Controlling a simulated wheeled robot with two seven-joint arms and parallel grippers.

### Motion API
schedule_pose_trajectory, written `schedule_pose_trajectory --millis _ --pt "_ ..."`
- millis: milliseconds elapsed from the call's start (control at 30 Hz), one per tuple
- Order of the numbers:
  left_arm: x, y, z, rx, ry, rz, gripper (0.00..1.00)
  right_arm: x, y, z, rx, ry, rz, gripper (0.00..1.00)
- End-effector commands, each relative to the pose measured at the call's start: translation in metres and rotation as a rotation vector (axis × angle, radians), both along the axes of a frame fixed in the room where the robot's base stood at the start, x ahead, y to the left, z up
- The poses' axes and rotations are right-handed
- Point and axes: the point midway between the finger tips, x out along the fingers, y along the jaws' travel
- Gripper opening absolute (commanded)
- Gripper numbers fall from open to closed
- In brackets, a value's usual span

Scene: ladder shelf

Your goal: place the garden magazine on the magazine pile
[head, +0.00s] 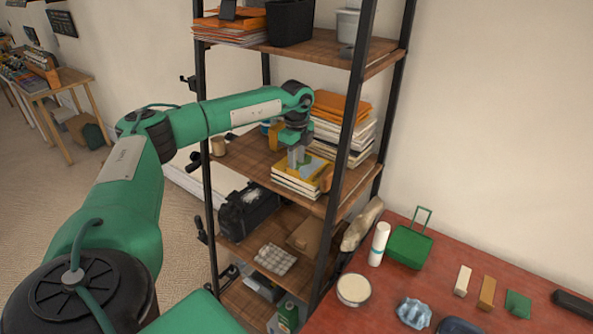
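A low magazine pile (296,191) with pale page edges sits on the middle shelf of the ladder shelf. On top lies a yellow-covered magazine (318,172) with a greenish picture, likely the garden magazine; its title is too small to read. My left gripper (296,160) reaches in from the left and points down at this magazine's left part. Its fingertips are at or just above the cover; I cannot tell whether they touch or grip it. My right gripper is out of view.
A taller stack with orange tops (342,107) stands right behind the pile. A black shelf post (347,120) rises close on the right. The shelf above (325,47) holds papers and bins. A red table (440,282) with small items is at right.

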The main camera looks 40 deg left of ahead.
Motion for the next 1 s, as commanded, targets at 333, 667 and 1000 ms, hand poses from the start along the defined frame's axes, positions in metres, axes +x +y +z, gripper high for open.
schedule_pose_trajectory --millis 333,667,1000 --pt "0.000 0.000 0.065 -0.001 -0.003 0.000 0.27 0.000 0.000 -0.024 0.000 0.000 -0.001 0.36" --pt "0.000 0.000 0.080 0.000 0.000 0.000 0.27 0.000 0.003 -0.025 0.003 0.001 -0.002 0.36" --pt "0.000 0.000 0.080 0.000 0.000 0.000 0.27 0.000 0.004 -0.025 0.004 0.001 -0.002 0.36"
